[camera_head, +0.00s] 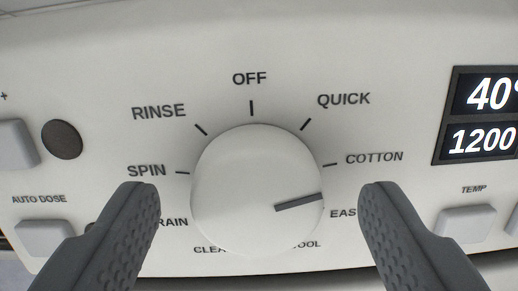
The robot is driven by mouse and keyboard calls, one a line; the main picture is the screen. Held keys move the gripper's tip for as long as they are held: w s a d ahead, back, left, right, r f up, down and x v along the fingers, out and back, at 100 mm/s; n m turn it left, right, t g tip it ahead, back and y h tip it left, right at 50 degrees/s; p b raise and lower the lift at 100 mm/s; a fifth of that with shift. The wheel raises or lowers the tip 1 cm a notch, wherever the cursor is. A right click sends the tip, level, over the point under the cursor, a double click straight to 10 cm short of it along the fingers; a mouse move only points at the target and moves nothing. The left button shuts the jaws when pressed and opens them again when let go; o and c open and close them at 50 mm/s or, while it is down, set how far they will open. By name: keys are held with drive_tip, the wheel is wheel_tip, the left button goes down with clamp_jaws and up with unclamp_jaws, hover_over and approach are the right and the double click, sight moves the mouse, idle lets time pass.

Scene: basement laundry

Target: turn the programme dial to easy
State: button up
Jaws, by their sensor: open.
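The white round programme dial (240,165) is in the middle of the head camera view. Its dark pointer line (298,202) runs right and slightly up, at about the same slant as the COTTON tick (330,164). The EASY label (343,213) is just below COTTON, with its end hidden by my right finger. My gripper (259,190) is open, with one dark grey finger on each side of the dial. Gaps show between both fingers and the dial. The WOOL and CLEAN labels are partly hidden by the dial, and DRAIN by my left finger.
A display (483,115) reading 40° and 1200 is at the right, above a TEMP button (466,222). An AUTO DOSE button (44,237), another grey button (15,145) and a dark round spot (62,139) are at the left. The panel (330,60) above the dial is clear.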

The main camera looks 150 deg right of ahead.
drive_tip(key=shift+w+a+f, duration=0.1)
drive_tip(key=shift+w+f, duration=0.1)
drive_tip(key=shift+f, duration=0.4)
drive_tip(key=c, duration=1)
drive_tip(key=shift+o, duration=0.2)
drive_tip(key=shift+r+m+p, duration=0.15)
drive_tip(key=shift+m+p, duration=0.15)
drive_tip(key=shift+m, duration=0.1)
drive_tip(key=m+p, duration=0.2)
drive_tip(key=m, duration=0.2)
drive_tip(key=shift+r+h, duration=0.1)
drive_tip(key=shift+h, duration=0.2)
drive_tip(key=shift+m+p, duration=0.9)
drive_tip(key=shift+m, duration=1.2)
